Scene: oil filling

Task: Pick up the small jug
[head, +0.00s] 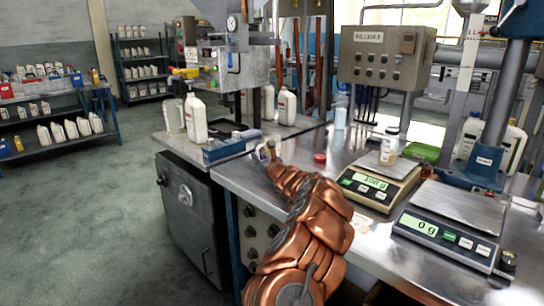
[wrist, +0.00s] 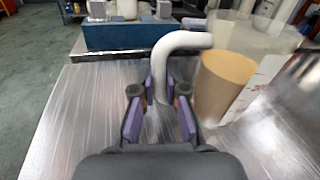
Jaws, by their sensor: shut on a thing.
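My gripper (wrist: 158,92) is shut on the white curved handle (wrist: 180,42) of the small jug, its purple-sided fingers on either side of the handle. The jug's pale, see-through body (wrist: 248,38) is at the right of the wrist view, with a tan area low in it and a white label with red marks. In the head view my gripper (head: 271,160) is at the end of my copper-coloured arm, above the metal bench; the jug is small there and mostly hidden. I cannot tell whether its base touches the bench.
Two scales, one with a small bottle (head: 388,150) on it and one empty (head: 452,225), stand on the bench (head: 235,178) to the right. A red cap (head: 320,158) lies near my gripper.

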